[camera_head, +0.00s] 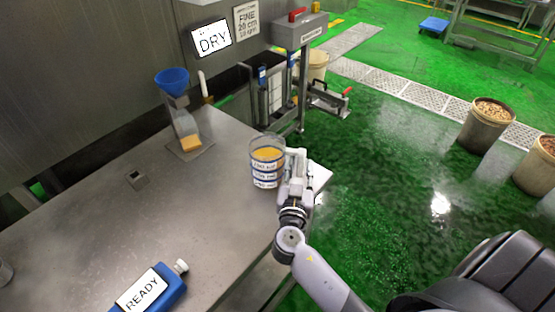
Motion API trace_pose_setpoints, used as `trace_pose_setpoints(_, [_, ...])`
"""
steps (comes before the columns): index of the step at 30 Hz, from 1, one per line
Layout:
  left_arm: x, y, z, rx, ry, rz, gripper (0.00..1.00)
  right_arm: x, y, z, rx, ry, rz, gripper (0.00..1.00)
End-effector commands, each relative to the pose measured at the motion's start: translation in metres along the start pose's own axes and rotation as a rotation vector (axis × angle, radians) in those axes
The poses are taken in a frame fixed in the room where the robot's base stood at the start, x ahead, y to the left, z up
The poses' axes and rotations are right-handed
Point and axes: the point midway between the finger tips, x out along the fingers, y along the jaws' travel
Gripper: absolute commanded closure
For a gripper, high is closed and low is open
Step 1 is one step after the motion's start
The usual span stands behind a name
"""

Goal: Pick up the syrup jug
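A clear cylindrical container (267,163) with orange-yellow contents and several white-and-blue label bands stands upright near the right edge of the steel table (110,205). It may be the syrup jug, but its label is too small to read. My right gripper (291,160) is at the container's right side, overlapping its edge in the picture. Its fingertips are partly hidden, so I cannot tell whether they are open or closed on the container. My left gripper is not in view.
A blue funnel on a stand (173,82) is at the table's back. A blue bottle marked READY (150,290) lies at the front. Filled buckets (486,125) stand on the green floor. The table's middle is clear.

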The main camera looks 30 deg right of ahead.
Motion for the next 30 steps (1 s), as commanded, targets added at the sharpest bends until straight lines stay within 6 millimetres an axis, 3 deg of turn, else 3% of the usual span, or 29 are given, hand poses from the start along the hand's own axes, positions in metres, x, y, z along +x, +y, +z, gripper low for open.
trace_pose_setpoints(4, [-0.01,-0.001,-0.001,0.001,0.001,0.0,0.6,0.018,0.0,-0.003,-0.001,0.001,-0.001,0.72])
trace_pose_setpoints(12, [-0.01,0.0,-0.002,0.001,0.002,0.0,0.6,0.021,0.0,0.0,0.001,0.0,-0.001,0.72])
trace_pose_setpoints(25, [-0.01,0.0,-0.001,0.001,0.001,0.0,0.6,0.021,0.0,0.0,0.001,0.0,0.0,1.0])
trace_pose_setpoints(30, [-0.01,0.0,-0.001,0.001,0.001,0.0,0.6,0.021,0.0,0.0,0.001,-0.001,0.0,1.0])
